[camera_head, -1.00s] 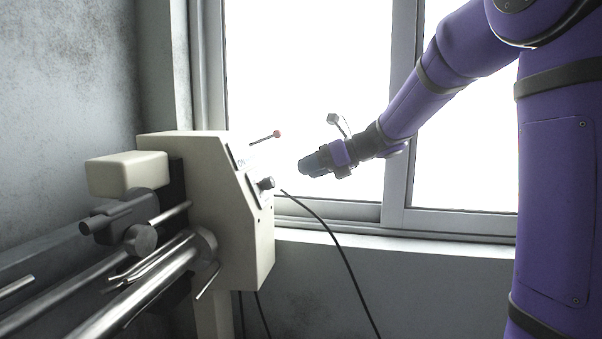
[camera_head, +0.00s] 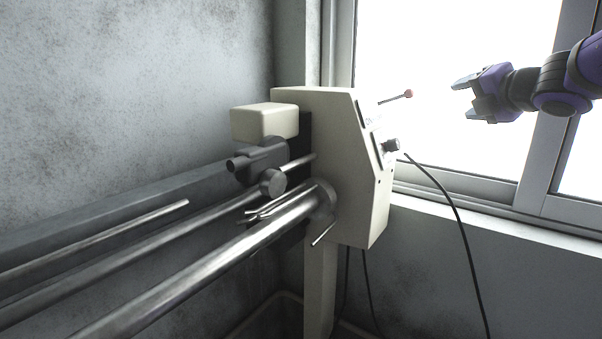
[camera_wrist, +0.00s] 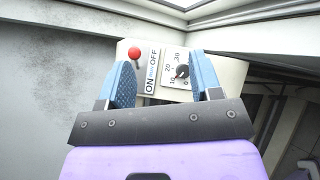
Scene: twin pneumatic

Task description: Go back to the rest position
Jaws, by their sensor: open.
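My gripper (camera_head: 466,97) is open and empty, with a gap between its fingers. In the head view it hangs in front of the bright window, to the right of the cream machine (camera_head: 348,180) and apart from it. The wrist view shows my gripper's two blue-padded fingers (camera_wrist: 166,84) spread apart. Beyond them is the machine's panel, with a red-tipped lever (camera_wrist: 134,54), ON and OFF lettering and a numbered dial (camera_wrist: 182,71). In the head view the lever (camera_head: 397,96) slants up to the right, and a dark knob (camera_head: 391,145) sits below it.
Long metal rails (camera_head: 190,270) run from the machine to the lower left. A black cable (camera_head: 459,220) hangs from the machine's right side. The window (camera_head: 430,60) and its sill are behind my arm. Free air lies between my gripper and the machine.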

